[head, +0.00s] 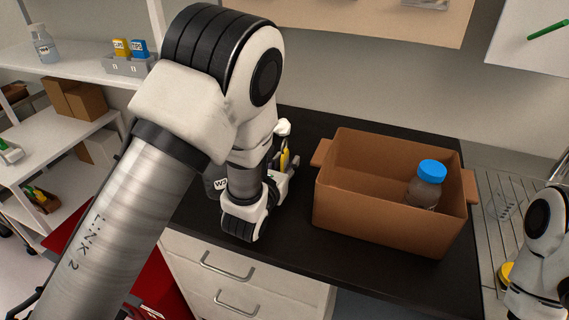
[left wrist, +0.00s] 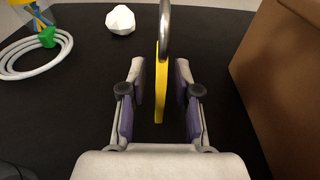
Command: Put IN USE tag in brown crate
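The yellow tag (left wrist: 160,85) hangs from a metal ring and shows edge-on in the left wrist view; its lettering cannot be read. A sliver of it shows in the head view (head: 285,160). My left gripper (left wrist: 160,95) is open, its two fingers on either side of the tag with a visible gap on each side. In the head view my left arm hides most of this gripper. The brown crate (head: 345,205) stands open on the dark counter, right of my left gripper; its wall also shows in the left wrist view (left wrist: 285,75). My right gripper is not in view.
A blue-capped bottle (head: 427,185) stands inside the crate. In the left wrist view, a crumpled white thing (left wrist: 120,19) lies beyond the tag and a white coil (left wrist: 35,55) lies at the left. My right arm (head: 540,240) is at the right edge.

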